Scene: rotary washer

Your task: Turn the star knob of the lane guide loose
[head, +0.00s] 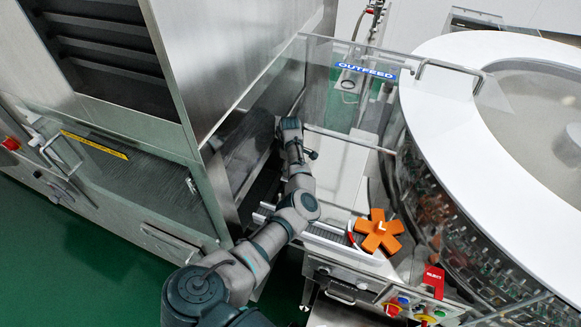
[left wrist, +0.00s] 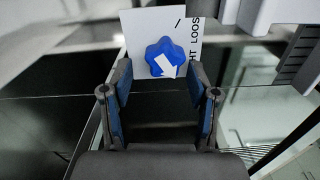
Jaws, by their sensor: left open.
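The blue star knob (left wrist: 163,56) with a white stripe across it shows in the left wrist view, in front of a white plate (left wrist: 139,24). The plate has black lettering on its right side, partly readable as "HT LOOS". My left gripper (left wrist: 160,76) is open, its two fingers left and right of the knob in the picture. I cannot tell whether they touch it or how far ahead it lies. In the head view my left arm reaches up into the machine's recess; its fingers and the blue knob are hidden there. My right gripper is in neither view.
An orange star wheel (head: 377,232) marked "L" sits right of my left arm. A clear guard with an "OUTFEED" sign (head: 366,71) and a large white-rimmed rotary drum (head: 457,62) stand to the right. A steel cabinet wall (head: 215,50) rises close on the left.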

